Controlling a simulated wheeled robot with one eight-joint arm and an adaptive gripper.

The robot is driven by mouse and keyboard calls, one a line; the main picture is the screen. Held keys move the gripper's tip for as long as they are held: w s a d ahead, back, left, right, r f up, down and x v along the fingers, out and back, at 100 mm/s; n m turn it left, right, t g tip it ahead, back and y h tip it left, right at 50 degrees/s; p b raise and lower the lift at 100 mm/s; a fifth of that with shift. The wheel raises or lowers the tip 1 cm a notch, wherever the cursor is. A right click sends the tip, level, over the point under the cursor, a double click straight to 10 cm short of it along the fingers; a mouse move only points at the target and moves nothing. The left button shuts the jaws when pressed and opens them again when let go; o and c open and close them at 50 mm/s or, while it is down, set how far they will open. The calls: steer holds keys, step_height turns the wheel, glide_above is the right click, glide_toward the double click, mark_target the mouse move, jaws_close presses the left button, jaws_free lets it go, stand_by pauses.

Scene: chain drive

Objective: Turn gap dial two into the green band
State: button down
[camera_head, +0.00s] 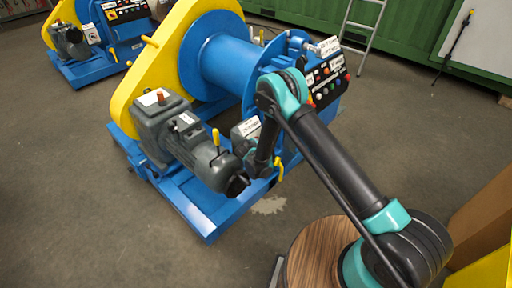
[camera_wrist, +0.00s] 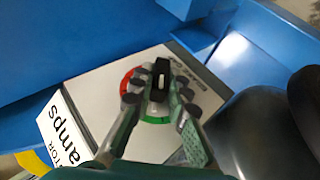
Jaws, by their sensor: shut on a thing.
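The gap dial has a black knob (camera_wrist: 160,80) with a white mark, on a pale box face (camera_wrist: 95,90). A red band (camera_wrist: 127,80) shows on its left and a green band (camera_wrist: 156,119) at its lower edge in the wrist view. The fingers of my gripper (camera_wrist: 159,88) stand on both sides of the knob and are shut on it. They cover part of the scale, so I cannot tell exactly where the pointer reads. In the head view the pale box (camera_head: 247,128) shows partly behind my arm; the dial is hidden there.
A blue winch drum (camera_head: 225,55) with a yellow guard (camera_head: 150,60) stands on a blue frame. A grey motor (camera_head: 205,160) is left of my arm. A control panel (camera_head: 328,80) is behind it. In the wrist view a dark rounded body (camera_wrist: 255,125) is close on the right.

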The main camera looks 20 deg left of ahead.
steer(key=c, duration=1.5)
jaws_free()
step_height(320, 180, up, 10)
